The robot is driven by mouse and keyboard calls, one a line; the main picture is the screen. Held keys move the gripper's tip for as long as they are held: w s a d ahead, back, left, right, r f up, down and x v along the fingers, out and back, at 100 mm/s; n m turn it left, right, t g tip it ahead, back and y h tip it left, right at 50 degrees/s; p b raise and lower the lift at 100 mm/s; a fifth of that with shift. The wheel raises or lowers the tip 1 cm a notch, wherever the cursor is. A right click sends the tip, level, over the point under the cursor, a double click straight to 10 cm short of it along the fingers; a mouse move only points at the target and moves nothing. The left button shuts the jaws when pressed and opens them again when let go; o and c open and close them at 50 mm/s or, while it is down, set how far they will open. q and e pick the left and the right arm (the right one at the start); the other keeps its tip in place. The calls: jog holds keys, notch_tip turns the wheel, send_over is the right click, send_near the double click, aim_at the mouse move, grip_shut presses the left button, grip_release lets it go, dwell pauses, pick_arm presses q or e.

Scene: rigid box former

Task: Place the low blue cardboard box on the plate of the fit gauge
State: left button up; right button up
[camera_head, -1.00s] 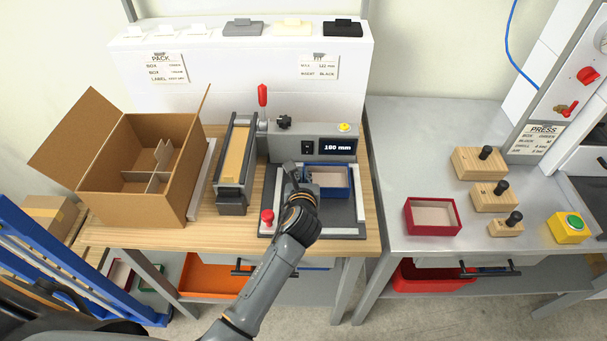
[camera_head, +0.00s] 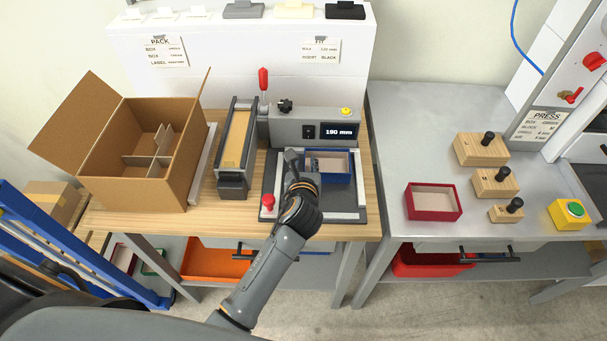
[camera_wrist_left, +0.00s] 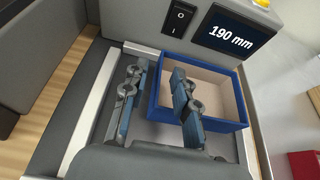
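The low blue cardboard box (camera_head: 328,166) is open-topped with a pale inside. It sits on the dark grey plate (camera_head: 338,204) of the fit gauge, towards the back below the display. It also shows in the left wrist view (camera_wrist_left: 226,126). My left gripper (camera_head: 294,166) is at the box's left side. In the left wrist view its fingers (camera_wrist_left: 158,85) are apart, one outside the box's left wall and one over its inside. Whether either finger touches the wall cannot be told. My right gripper is not in view.
The gauge display (camera_head: 340,131) reads 190 mm. A red-knobbed lever (camera_head: 263,80) stands behind the plate, and a red knob (camera_head: 268,200) at its front left. An open carton (camera_head: 150,185) stands left. A red box (camera_head: 433,202) and wooden blocks (camera_head: 480,150) lie on the right table.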

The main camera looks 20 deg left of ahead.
pick_arm(q)
jog(key=v, duration=1)
jog(key=shift+s, duration=0.1)
jog(key=shift+f, duration=0.1)
